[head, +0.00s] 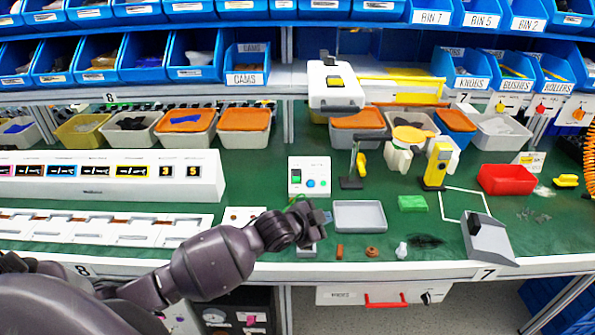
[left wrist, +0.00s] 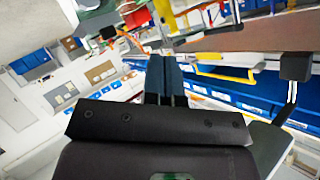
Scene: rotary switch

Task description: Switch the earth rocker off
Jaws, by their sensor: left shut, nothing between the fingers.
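I cannot tell for sure which part is the earth rocker; no label for it is readable. A white control box (head: 309,176) with a green switch (head: 296,175) and blue and red buttons stands on the green mat in the head view. A small pale unit (head: 306,249) sits at the bench's front edge, partly hidden by my left gripper. My left gripper (head: 325,216) is shut and empty, in front of the control box and just left of the grey tray. In the left wrist view its dark blue fingers (left wrist: 165,78) are together. My right gripper is out of view.
A grey tray (head: 360,216) lies right of my left gripper. A white panel (head: 244,216) lies behind my wrist. A black stand (head: 352,165) rises behind the tray.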

